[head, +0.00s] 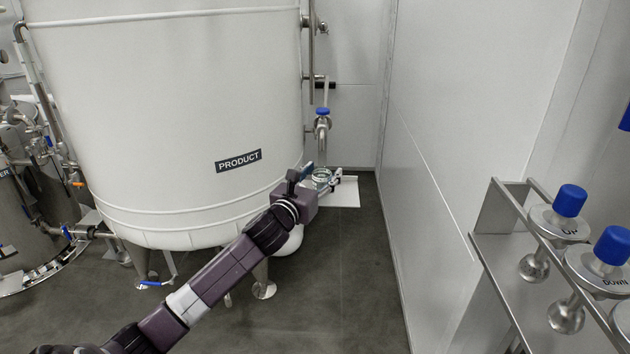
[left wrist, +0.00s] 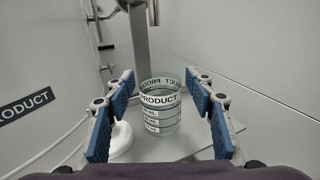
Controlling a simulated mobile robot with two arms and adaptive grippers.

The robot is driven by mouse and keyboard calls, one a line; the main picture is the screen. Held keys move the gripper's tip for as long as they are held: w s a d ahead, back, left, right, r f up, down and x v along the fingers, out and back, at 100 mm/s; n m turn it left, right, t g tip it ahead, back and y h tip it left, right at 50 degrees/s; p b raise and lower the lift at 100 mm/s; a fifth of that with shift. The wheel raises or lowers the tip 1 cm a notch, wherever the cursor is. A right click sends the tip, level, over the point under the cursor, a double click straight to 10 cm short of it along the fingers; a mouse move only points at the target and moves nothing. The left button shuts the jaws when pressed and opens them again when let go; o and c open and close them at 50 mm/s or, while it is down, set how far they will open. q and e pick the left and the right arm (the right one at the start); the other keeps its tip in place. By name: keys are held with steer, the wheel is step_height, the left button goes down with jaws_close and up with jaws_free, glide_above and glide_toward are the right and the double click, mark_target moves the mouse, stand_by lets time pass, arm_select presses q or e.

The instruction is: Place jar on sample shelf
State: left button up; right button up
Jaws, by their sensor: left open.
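A clear glass jar (head: 321,178) stands upright on a small white shelf (head: 346,193) beside the tank, below a tap with a blue handle (head: 322,111). In the left wrist view the jar (left wrist: 160,105) carries a PRODUCT label and measuring lines. My left gripper (head: 321,174) is open around the jar. In the left wrist view its blue pads (left wrist: 163,116) stand on both sides of the jar, with a gap on each side. My right gripper is not in view.
The large white PRODUCT tank (head: 160,90) fills the left side. A plain wall (head: 465,110) runs along the right. A metal rack (head: 510,215) with blue-topped UP and DOWN parts stands at the front right. The grey floor (head: 350,270) between is clear.

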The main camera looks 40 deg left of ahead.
arm_select(q)
steer(key=shift+s, duration=0.35)
steer(key=s+d, duration=0.2)
steer(key=s, duration=0.8)
steer(key=s+d+f+n+g, duration=0.1)
steer(key=s+f+n+g, duration=0.4)
steer(key=f, duration=0.6)
steer(key=s+d+f+n+g, duration=0.1)
steer(key=s+f+n, duration=0.2)
steer(key=f+n, duration=0.65)
steer(key=s+d+f+n+g, duration=0.1)
steer(key=s+f+n+g, duration=0.15)
steer(key=f, duration=1.05)
steer(key=s+d+f+n+g+h, duration=0.1)
steer(key=s+d+f+n+g, duration=0.2)
steer(key=s+d+f+n, duration=0.4)
steer(key=s+d+f+n+g+h, duration=0.2)
steer(key=s+d+f+n+g, duration=0.2)
steer(key=s+d+f+n, duration=0.4)
steer(key=s+d+f, duration=0.2)
steer(key=s+f, duration=0.4)
steer(key=s, duration=0.1)
steer(key=shift+s+d+p, duration=0.25)
steer(key=shift+s+p, duration=0.05)
steer(key=shift+s, duration=0.05)
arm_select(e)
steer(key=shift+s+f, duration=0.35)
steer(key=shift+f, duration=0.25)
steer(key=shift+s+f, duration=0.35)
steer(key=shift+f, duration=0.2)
